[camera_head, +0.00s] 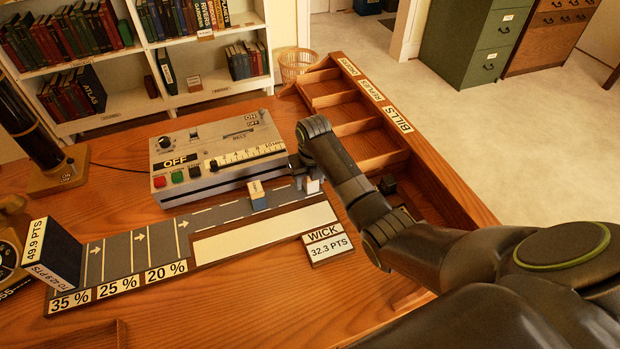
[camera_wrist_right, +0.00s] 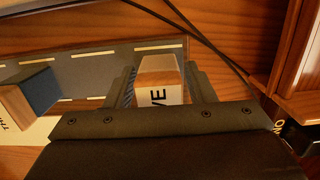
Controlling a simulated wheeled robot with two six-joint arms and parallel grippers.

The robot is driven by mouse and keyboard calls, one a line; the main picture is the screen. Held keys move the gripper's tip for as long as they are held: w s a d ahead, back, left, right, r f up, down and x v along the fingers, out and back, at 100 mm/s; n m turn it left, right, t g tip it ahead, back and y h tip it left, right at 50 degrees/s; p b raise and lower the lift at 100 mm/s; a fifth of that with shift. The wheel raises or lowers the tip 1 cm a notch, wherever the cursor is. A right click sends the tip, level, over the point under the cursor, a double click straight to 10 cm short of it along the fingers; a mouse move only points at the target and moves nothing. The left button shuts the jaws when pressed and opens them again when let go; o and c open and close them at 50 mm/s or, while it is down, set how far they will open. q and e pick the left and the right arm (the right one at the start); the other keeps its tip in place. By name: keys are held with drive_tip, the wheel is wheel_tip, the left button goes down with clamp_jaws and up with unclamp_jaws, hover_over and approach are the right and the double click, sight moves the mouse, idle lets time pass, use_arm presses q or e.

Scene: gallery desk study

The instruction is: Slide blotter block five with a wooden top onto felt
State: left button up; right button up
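A grey strip with dashed white lines (camera_head: 215,214) lies in front of the control box, beside a long cream strip (camera_head: 262,235); I cannot tell which is the felt. My right gripper (camera_wrist_right: 160,88) has its fingers on both sides of a wooden-topped block (camera_wrist_right: 158,68), with no clear gap. Its front reads "VE", the rest hidden; in the head view it shows partly behind my gripper (camera_head: 308,176) at the strip's right end. Another wooden-topped block (camera_head: 257,195) with blue sides stands to its left; it also shows in the right wrist view (camera_wrist_right: 38,92). My left gripper is out of view.
The control box (camera_head: 215,155) reads OFF and stands close behind the strip. A WICK 32.3 PTS sign (camera_head: 327,243) lies at the right end. A 49.9 PTS block (camera_head: 50,252) stands at left. A wooden compartment tray (camera_head: 352,125) is at right.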

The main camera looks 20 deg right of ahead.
drive_tip(key=shift+o, duration=0.7)
drive_tip(key=r, duration=0.7)
drive_tip(key=s+r, duration=0.1)
drive_tip(key=r, duration=0.2)
drive_tip(key=shift+s+r, duration=0.1)
drive_tip(key=shift+r, duration=0.3)
wheel_tip(320, 180, up, 6)
drive_tip(key=p, duration=0.5)
drive_tip(key=shift+s+r+p, duration=0.25)
drive_tip(key=shift+s+p, duration=0.05)
drive_tip(key=shift+s, duration=0.15)
drive_tip(key=shift+a, duration=0.1)
